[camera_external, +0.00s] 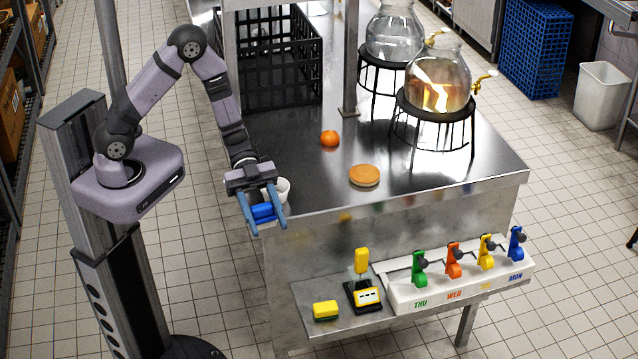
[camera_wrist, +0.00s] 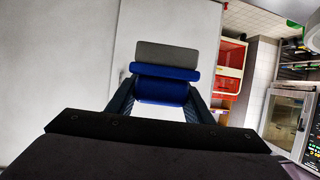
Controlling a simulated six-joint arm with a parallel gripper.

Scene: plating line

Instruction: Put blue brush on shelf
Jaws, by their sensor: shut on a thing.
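My gripper (camera_external: 266,221) is shut on the blue brush (camera_external: 263,211) in the external view, at the table's front left corner. In the wrist view, the brush's blue body (camera_wrist: 163,90) sits between my gripper's fingers (camera_wrist: 162,100), with a grey strip (camera_wrist: 166,56) on its far side. A low metal shelf (camera_external: 340,330) runs along the table's front, lower than and to the right of my gripper. It bears a yellow and green sponge (camera_external: 325,310), a black and yellow holder (camera_external: 363,296) and a white rack (camera_external: 405,298) of coloured clips.
An orange (camera_external: 329,138) and a round bun-like item (camera_external: 364,176) lie on the metal table (camera_external: 440,170). A black crate (camera_external: 285,65) and glass dispensers (camera_external: 437,82) stand farther back.

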